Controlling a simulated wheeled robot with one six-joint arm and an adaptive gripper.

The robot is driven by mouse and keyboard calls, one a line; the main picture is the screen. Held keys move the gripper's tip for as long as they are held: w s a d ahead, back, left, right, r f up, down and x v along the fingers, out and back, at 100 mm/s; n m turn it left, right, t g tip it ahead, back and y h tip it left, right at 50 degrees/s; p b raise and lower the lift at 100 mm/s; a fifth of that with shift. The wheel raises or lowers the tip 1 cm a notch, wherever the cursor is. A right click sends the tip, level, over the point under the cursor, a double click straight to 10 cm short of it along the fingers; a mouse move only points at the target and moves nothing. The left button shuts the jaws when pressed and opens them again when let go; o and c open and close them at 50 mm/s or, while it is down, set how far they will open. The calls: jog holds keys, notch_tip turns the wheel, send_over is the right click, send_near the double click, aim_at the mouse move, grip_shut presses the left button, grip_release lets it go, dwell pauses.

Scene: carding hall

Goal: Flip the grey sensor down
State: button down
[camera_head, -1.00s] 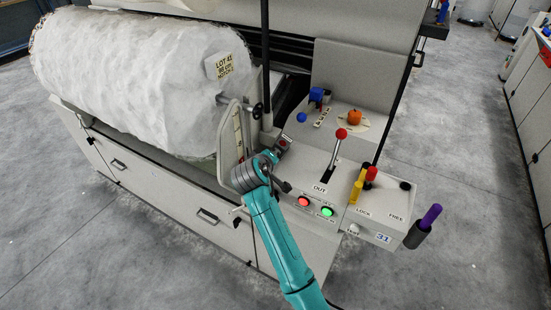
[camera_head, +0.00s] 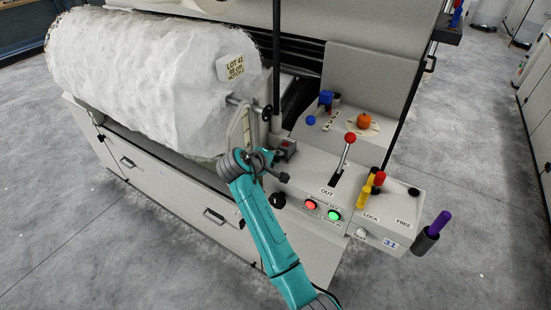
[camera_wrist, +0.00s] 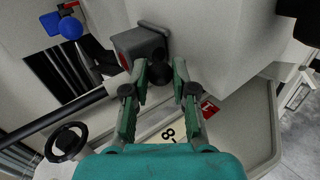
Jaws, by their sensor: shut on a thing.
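The grey sensor (camera_wrist: 138,46) is a small grey box with a red spot on its face, at the top of the wrist view. In the head view the sensor (camera_head: 287,148) sits at the left of the control panel, beside the roll's end plate. A black round knob (camera_wrist: 159,73) shows just below the box, between the fingertips. My gripper (camera_wrist: 162,72) is shut on this knob. In the head view my gripper (camera_head: 268,158) is at the sensor's left, its fingertips hard to make out.
A large white fibre roll (camera_head: 150,85) lies left. A red-knobbed lever (camera_head: 345,152), yellow handle (camera_head: 364,194) and lit buttons (camera_head: 322,210) stand right of my arm. A blue ball (camera_wrist: 71,28) and black handwheel (camera_wrist: 67,142) show left in the wrist view. A scale plate (camera_wrist: 235,125) is close below.

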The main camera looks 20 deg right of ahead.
jog(key=c, duration=0.9)
grip_release()
jog(key=shift+c, duration=0.2)
jog(key=v, duration=1.2)
